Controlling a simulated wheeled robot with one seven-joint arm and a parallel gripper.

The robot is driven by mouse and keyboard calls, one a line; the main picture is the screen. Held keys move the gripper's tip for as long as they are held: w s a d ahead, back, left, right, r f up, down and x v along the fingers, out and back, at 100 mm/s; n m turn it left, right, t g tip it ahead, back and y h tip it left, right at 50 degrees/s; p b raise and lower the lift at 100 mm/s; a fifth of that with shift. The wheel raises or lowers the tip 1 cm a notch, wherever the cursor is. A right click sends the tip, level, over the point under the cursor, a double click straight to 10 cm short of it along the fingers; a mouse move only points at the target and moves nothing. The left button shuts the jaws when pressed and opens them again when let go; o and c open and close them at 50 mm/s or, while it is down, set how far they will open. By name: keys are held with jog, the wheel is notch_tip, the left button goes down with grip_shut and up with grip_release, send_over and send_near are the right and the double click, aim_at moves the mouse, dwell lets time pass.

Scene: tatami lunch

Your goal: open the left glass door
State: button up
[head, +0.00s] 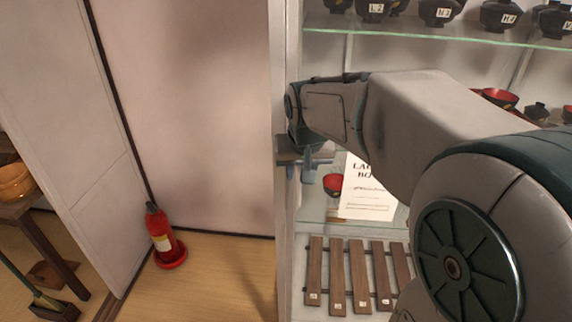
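The display cabinet (283,230) stands at the right, with its pale left post upright beside the wall. Its left glass door is hard to make out; I cannot clearly see the pane, its handle, or whether it stands open. My gripper (308,165) is at the cabinet's left front edge, at about the height of the middle shelf. Its fingers are small, dark and partly hidden, so I cannot tell whether they are open, shut or touching the door. My arm covers much of the cabinet front.
Black lidded bowls (438,12) with labels stand on the top glass shelf. A red bowl (333,185) and a printed sign (366,190) are on a lower shelf, above wooden slats (337,280). A red fire extinguisher (160,232) stands on the floor at left. Floor before the wall is clear.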

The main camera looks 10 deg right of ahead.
send_over(299, 202)
jog(key=f, duration=0.6)
jog(key=shift+w, duration=0.3)
jog(key=shift+c, duration=0.2)
jog(key=shift+r, duration=0.1)
grip_shut()
